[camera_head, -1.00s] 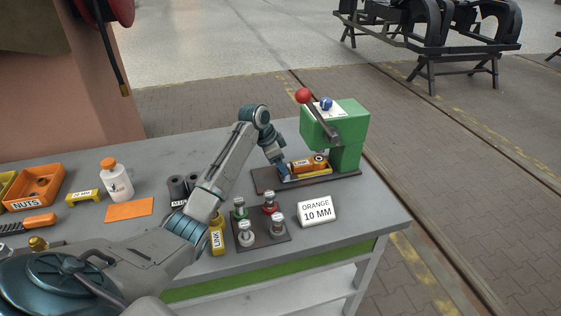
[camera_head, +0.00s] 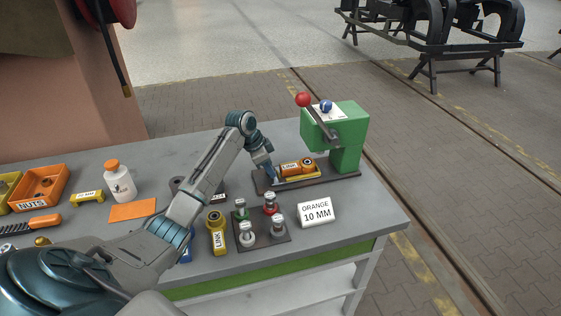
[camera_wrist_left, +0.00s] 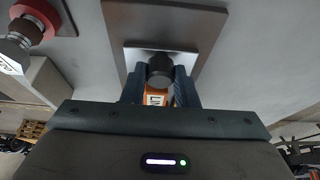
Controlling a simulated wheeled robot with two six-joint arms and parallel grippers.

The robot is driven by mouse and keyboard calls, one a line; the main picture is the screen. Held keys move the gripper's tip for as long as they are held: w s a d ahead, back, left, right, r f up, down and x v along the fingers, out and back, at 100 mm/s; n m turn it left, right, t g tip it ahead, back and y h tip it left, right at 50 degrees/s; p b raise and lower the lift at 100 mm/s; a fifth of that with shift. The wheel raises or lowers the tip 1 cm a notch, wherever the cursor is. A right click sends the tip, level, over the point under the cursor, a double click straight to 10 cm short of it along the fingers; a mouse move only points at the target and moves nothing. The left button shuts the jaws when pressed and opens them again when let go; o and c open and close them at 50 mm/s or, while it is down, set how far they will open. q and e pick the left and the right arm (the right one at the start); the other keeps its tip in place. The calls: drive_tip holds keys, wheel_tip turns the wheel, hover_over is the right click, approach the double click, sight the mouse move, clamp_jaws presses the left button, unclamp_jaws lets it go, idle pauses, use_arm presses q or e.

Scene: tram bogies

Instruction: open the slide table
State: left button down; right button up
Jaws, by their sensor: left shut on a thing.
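The green press (camera_head: 348,130) stands on a dark base plate (camera_head: 345,179) at the right end of the bench. Its slide table (camera_head: 303,177) is a small plate on that base, carrying an orange link (camera_head: 290,168). The slide table sticks out to the left of the press head. My left gripper (camera_head: 272,177) is at the slide table's left end, shut on its dark knob. In the left wrist view the knob (camera_wrist_left: 160,70) sits between the fingers, with the slide plate (camera_wrist_left: 185,60) beyond and part of the orange link (camera_wrist_left: 155,98) below. My right gripper is not in view.
A red-balled lever (camera_head: 303,100) rises from the press. In front stand a dark tray (camera_head: 262,238) with several colored-collar pieces, a yellow link (camera_head: 217,232) and an "ORANGE 10 MM" sign (camera_head: 317,212). A white bottle (camera_head: 119,182) and orange nuts bin (camera_head: 40,187) are farther left.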

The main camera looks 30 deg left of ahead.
use_arm(q)
drive_tip(key=s+a+p, duration=0.1)
drive_tip(key=s+a, duration=0.1)
drive_tip(key=s, duration=0.1)
drive_tip(key=s+a+p, duration=0.1)
drive_tip(key=s+a, duration=0.2)
drive_tip(key=shift+a+r, duration=0.15)
drive_tip(key=shift+s+a, duration=0.25)
drive_tip(key=shift+s, duration=0.1)
drive_tip(key=c, duration=1.1)
unclamp_jaws()
drive_tip(key=shift+c, duration=0.2)
